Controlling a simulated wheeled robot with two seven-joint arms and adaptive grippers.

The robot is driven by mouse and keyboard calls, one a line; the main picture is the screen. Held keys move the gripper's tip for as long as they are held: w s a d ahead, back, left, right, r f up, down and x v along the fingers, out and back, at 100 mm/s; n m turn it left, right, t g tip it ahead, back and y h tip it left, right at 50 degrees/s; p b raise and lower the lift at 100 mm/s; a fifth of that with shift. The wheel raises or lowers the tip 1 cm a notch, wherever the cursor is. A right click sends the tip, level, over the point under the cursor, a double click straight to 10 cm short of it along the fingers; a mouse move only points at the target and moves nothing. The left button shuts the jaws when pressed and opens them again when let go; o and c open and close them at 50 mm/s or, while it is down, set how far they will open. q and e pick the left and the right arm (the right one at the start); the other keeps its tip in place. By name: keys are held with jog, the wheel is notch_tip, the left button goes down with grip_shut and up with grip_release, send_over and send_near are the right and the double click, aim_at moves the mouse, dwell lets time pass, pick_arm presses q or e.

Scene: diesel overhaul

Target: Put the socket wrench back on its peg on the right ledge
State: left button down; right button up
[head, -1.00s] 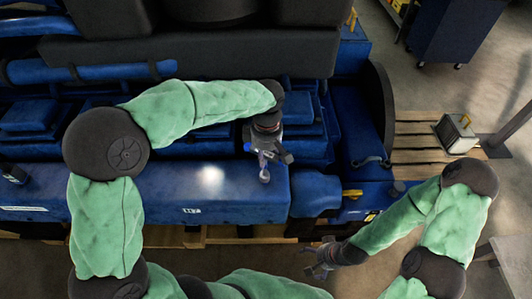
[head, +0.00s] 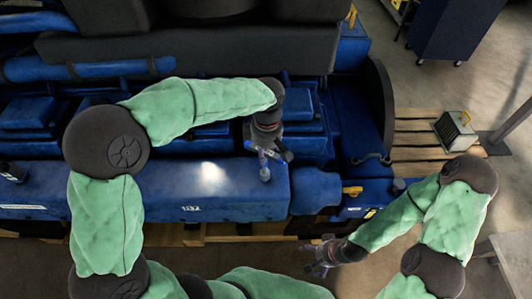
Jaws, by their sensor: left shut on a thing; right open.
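My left gripper (head: 268,152) is over the blue engine ledge (head: 225,190), toward its right end. It is shut on the socket wrench (head: 264,174), whose round end shows just below the fingers, above the ledge's top. Most of the wrench is hidden by the gripper, and I cannot tell whether it touches the ledge. No peg can be made out under it. My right gripper (head: 318,257) is open and empty, low in front of the engine, well apart from the wrench.
The blue engine block with dark covers (head: 190,55) fills the back. A small dark object (head: 12,172) stands at the far left on the ledge. A wooden pallet (head: 415,140) with a lamp-like box (head: 455,131) lies at right. A grey table corner (head: 510,250) is at lower right.

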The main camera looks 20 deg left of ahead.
pick_arm(q)
jog(key=shift+f, duration=0.1)
jog(key=shift+f+b, duration=0.75)
jog(key=shift+f, duration=0.1)
jog(key=shift+c, duration=1.7)
grip_release()
jog(key=shift+r, duration=0.1)
jog(key=shift+r+p, duration=2.95)
jog(key=shift+r, duration=1.5)
jog(key=shift+f, duration=0.1)
